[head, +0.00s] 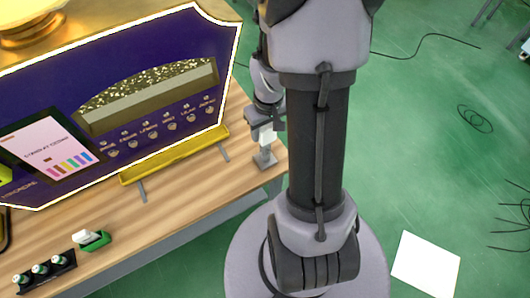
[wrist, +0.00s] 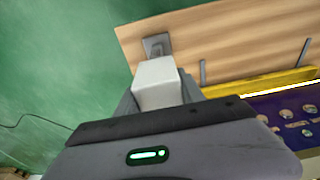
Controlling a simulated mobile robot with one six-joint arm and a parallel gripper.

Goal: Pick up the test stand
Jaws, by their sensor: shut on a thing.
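The test stand has a white block on top and a grey post and foot (head: 265,158); it is upright near the right end of the wooden table. My gripper (head: 264,126) is shut on its white upper part. In the wrist view the white block (wrist: 156,82) lies between my jaws, and the small grey foot (wrist: 157,43) shows beyond it over the wood. I cannot tell whether the foot touches the table. My jaws hide part of the block.
The purple perfume machine (head: 150,45) with a yellow ledge (head: 175,155) stands left of my gripper. A green holder with a white top (head: 92,240) and a black rack of several small bottles (head: 45,272) are at the table's front left. The wooden table (head: 190,192) is bare between.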

